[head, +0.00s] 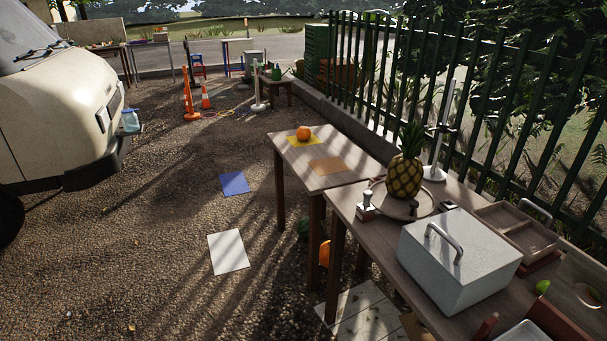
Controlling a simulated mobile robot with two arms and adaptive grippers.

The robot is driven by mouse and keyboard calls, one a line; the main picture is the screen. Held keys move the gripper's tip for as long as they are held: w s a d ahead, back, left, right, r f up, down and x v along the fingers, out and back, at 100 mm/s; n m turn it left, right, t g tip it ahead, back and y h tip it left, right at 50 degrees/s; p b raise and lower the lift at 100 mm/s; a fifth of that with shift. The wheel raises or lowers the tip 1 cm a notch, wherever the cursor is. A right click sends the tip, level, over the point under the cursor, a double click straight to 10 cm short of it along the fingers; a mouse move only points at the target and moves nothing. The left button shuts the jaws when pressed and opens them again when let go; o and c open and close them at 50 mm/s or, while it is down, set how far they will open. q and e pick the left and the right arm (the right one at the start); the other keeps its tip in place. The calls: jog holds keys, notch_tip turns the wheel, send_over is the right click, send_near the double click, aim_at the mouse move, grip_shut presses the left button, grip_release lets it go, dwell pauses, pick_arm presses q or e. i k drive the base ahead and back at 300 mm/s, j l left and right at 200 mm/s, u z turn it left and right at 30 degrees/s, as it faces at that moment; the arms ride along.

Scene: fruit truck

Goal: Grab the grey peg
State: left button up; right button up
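No piece is plainly a grey peg at this size. A small dark upright piece (413,208) is at the tray's front edge. I cannot tell whether either is the peg. Neither of my grippers is in view.
A pineapple (404,178) stands on the tray. A grey lidded box (458,266) with a handle fills the near table's middle. Behind, a second table (352,173) bears an orange (303,133). A green fence (440,80) runs along the right. Open gravel lies left.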

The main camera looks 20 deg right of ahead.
aim_at(367, 195)
jog(key=i+z, duration=0.1)
jog(key=i, duration=0.55)
jog(key=i+j+z, duration=0.15)
jog(key=i, duration=0.5)
jog(key=i+j+z, duration=0.1)
jog(key=i, duration=0.55)
jog(key=j, duration=0.1)
